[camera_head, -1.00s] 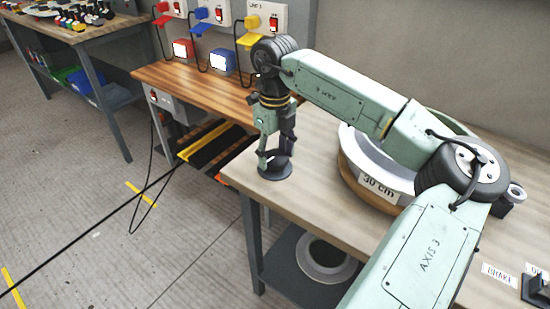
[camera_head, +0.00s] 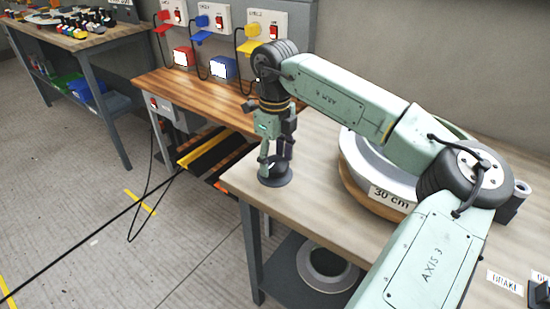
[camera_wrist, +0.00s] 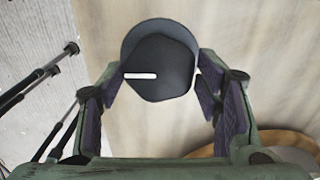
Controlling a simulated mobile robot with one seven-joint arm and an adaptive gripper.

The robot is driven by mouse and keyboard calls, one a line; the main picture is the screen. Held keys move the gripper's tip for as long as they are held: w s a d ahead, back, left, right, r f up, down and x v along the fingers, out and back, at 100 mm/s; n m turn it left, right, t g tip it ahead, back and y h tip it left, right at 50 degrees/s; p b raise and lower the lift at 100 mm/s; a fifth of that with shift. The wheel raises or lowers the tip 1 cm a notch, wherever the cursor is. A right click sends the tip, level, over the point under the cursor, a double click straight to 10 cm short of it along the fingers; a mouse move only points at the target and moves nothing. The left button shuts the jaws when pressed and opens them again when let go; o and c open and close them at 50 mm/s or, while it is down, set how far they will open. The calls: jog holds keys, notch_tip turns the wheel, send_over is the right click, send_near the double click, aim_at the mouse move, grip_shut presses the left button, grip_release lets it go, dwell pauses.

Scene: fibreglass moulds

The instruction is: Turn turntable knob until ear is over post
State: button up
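The dark knob (camera_wrist: 158,72), many-sided with a white line pointing left, sits on a round grey base at the table's near left corner; it also shows in the head view (camera_head: 274,179). My gripper (camera_wrist: 162,64) is pointed down over it, one finger on each side. The fingers look open, with a narrow gap on the right; contact on the left is unclear. The turntable (camera_head: 352,186) is a wooden disc under a pale ring mould (camera_head: 357,152) marked "30 cm". My arm hides part of the mould. I cannot make out the ear or post for certain.
The pale worktable (camera_head: 325,222) is clear around the knob. A dark block with a grey cylinder (camera_head: 514,200) is at the table's right. A wooden bench (camera_head: 195,92) with switch boxes stands behind left. A ring (camera_head: 325,268) lies on the lower shelf.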

aim_at(275, 163)
jog(key=o, duration=0.3)
jog(key=shift+o, duration=0.2)
notch_tip(275, 163, up, 12)
dwell(0.5)
